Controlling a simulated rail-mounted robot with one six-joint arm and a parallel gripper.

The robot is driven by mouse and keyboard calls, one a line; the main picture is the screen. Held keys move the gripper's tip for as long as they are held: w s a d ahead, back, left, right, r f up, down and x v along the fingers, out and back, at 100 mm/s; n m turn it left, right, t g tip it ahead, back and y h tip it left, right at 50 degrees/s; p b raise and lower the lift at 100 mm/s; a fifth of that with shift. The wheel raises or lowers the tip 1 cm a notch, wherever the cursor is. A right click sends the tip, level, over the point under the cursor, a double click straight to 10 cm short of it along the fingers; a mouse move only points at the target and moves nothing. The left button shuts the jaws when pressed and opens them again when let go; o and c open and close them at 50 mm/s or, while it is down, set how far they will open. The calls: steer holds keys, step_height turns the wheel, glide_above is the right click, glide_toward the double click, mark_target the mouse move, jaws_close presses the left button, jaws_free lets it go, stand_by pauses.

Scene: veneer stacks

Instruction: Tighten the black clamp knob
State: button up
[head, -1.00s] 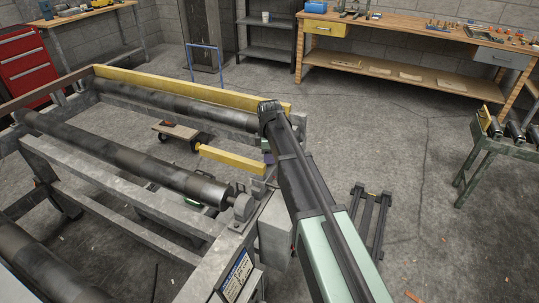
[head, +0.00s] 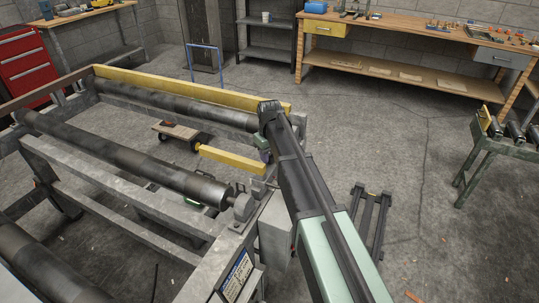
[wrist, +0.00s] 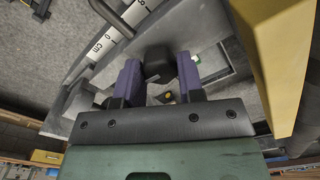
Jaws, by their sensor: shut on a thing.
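The black clamp knob (wrist: 158,58) shows in the middle of the wrist view, between the two purple fingers of my gripper (wrist: 159,72). My gripper is shut on it, one finger on each side. The knob sits over a grey metal part beside a white scale marked in cm (wrist: 103,46). In the head view my gripper (head: 264,154) is small and partly behind my arm, at the near right end of the roller frame. The knob cannot be made out there.
A yellow bar (head: 232,159) ends close to my gripper in the head view. A long yellow guard (head: 180,88) runs along the far roller. A grey box (head: 275,232) stands below my arm.

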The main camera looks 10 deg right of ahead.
steer(key=m, duration=0.4)
steer(key=shift+m, duration=0.3)
steer(key=m, duration=0.4)
steer(key=shift+m, duration=0.3)
steer(key=m, duration=0.4)
steer(key=shift+m, duration=2.1)
steer(key=o, duration=0.9)
